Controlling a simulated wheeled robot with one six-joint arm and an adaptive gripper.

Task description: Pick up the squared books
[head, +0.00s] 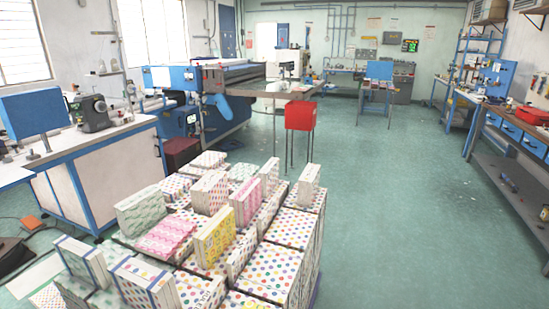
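Many patterned, box-shaped books are stacked in a large pile at the bottom centre of the head view. A large dotted block (290,229) forms its right side. On top are an upright green-patterned book (142,213), a flat pink one (166,236), an upright yellow one (215,242), an upright pink one (246,204) and a pale upright one (309,186). Two white books with blue bands, one at the left (82,261) and one at the front (148,285), stand upright. I cannot tell which books are the squared ones. My gripper is not in view.
A sewing bench (90,165) stands left of the pile. A red box (300,115) is beside a table (270,91) behind it. A workbench (515,190) runs along the right wall. The green floor (400,210) is clear between pile and workbench.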

